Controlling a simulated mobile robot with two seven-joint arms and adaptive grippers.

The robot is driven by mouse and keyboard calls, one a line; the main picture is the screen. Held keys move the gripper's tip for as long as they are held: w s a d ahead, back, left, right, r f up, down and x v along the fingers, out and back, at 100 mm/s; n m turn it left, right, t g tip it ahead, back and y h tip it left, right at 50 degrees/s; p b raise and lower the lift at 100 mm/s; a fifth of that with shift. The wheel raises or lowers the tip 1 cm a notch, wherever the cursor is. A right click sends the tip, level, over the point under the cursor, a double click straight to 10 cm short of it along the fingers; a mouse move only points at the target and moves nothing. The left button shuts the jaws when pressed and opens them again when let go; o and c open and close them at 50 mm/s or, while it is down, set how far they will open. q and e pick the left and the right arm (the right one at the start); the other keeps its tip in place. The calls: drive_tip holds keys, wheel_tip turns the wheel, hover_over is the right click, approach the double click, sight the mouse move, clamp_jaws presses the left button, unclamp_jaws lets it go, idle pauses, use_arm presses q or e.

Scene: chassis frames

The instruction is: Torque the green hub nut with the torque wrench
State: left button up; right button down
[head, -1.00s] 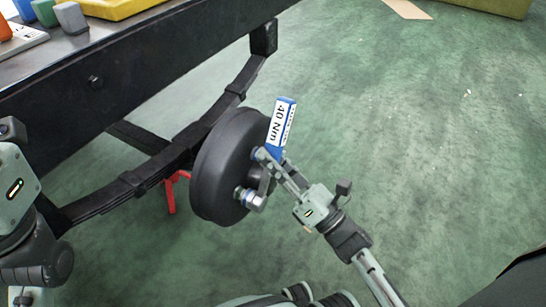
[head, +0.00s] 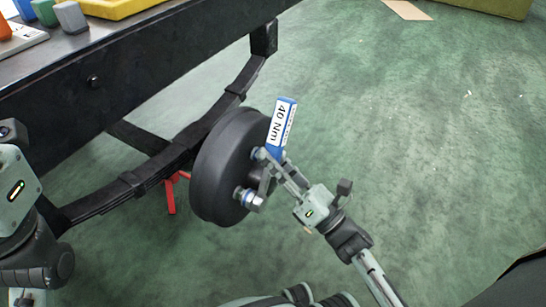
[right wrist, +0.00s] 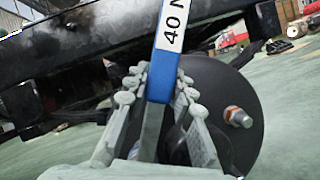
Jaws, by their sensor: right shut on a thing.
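The torque wrench (head: 281,125) has a blue handle with a white "40 Nm" label. My right gripper (head: 273,166) is shut on it just below the blue handle, in front of the black wheel hub (head: 222,165). The wrench's grey shaft runs down past the fingers to a metal end at the hub's lower stud (head: 250,198); I cannot tell whether it is seated there. In the right wrist view the blue handle (right wrist: 166,75) stands between the fingers, and a stud with an orange ring (right wrist: 236,116) shows on the hub. No green nut can be made out. My left gripper is out of view.
The hub sits beside a black leaf spring (head: 150,175) under a dark chassis rail (head: 140,75). A red stand (head: 170,195) is behind it. Coloured blocks and a yellow tray (head: 115,6) lie on top at the upper left. The green floor to the right is mostly clear.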

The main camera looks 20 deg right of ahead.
drive_tip(key=shift+x, duration=0.8)
idle(0.6)
drive_tip(key=shift+w+a+f+b, duration=0.3)
drive_tip(key=shift+a+b, duration=0.1)
drive_tip(key=shift+b, duration=0.1)
idle(0.8)
drive_tip(key=shift+s, duration=0.15)
drive_tip(key=shift+s+d+f, duration=0.2)
drive_tip(key=shift+s+d, duration=0.75)
drive_tip(key=shift+s, duration=0.15)
drive_tip(key=shift+s+d+r, duration=0.15)
drive_tip(key=shift+r, duration=0.05)
drive_tip(key=shift+s+d+r+p, duration=0.1)
drive_tip(key=shift+s+d+p, duration=0.15)
drive_tip(key=shift+s+d, duration=0.6)
drive_tip(key=shift+s+d+r+p, duration=0.1)
drive_tip(key=shift+s+d+p, duration=0.1)
drive_tip(key=shift+s+d, duration=0.6)
drive_tip(key=shift+s+a, duration=0.2)
